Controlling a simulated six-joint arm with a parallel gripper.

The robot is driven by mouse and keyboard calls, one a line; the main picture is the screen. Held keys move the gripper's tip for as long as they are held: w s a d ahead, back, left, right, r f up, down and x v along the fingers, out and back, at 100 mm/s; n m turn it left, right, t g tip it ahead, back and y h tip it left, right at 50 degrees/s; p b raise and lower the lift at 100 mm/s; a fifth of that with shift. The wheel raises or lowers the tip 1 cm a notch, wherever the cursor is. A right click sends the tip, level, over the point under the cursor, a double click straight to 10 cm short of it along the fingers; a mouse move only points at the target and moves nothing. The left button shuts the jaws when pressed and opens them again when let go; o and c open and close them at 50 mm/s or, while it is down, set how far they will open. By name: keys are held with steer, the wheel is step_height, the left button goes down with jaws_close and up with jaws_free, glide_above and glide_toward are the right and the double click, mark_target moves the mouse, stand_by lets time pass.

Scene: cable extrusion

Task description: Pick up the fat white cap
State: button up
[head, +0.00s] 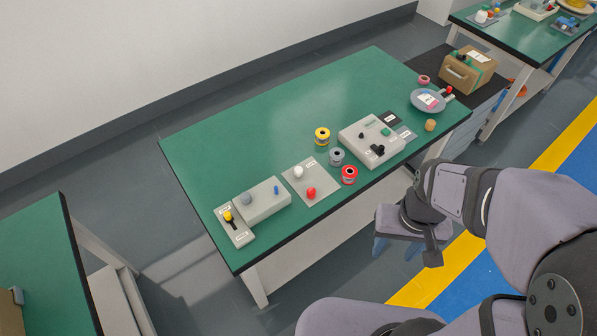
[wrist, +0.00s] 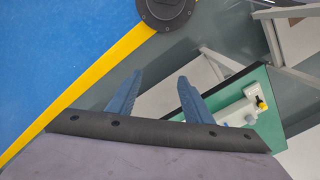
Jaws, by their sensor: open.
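The fat white cap (head: 298,172) stands on a light grey square plate (head: 322,176) near the middle of the green table in the head view. A red cap (head: 311,193) sits on the same plate, nearer the front. My gripper (head: 397,250) is off the table's front edge, to the right of the plate and well apart from the cap. In the wrist view my gripper (wrist: 159,82) shows two blue fingers spread apart with nothing between them. The white cap does not show clearly in the wrist view.
A grey box (head: 262,203) with a blue peg and a yellow switch unit (head: 233,226) lie left of the plate. Yellow (head: 322,137), grey (head: 336,157) and red (head: 349,175) spools stand right of it, beside another grey box (head: 356,134). The table's back left is clear.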

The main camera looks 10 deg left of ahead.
steer(key=w+a+f+n+t+b, duration=0.1)
steer(key=w+a+f+t+b, duration=0.15)
steer(key=w+f+b, duration=0.6)
steer(key=n+t+y+b, duration=0.4)
steer(key=t+b, duration=0.3)
steer(key=b, duration=0.2)
glide_toward(300, 174)
steer(key=d, duration=0.2)
steer(key=s+d, duration=0.1)
steer(key=d, duration=0.5)
steer(key=shift+s+d+f, duration=0.15)
steer(key=shift+s+f, duration=0.05)
steer(key=shift+f, duration=0.1)
steer(key=a+b, duration=0.1)
steer(key=a, duration=0.1)
steer(key=w+a+f+t+y+b, duration=0.1)
steer(key=a, duration=0.1)
steer(key=w+a+f+t+y+b, duration=0.1)
steer(key=a, duration=0.1)
steer(key=shift+w+a+f+n, duration=0.2)
steer(key=shift+a+n, duration=0.15)
steer(key=shift+n, duration=0.05)
steer(key=shift+a+y, duration=0.25)
steer(key=shift+y, duration=0.05)
steer(key=shift+w+a+r, duration=0.1)
steer(key=shift+a+r, duration=0.05)
steer(key=shift+p+x, duration=0.7)
steer(key=shift+x, duration=2.95)
steer(key=shift+a, duration=0.1)
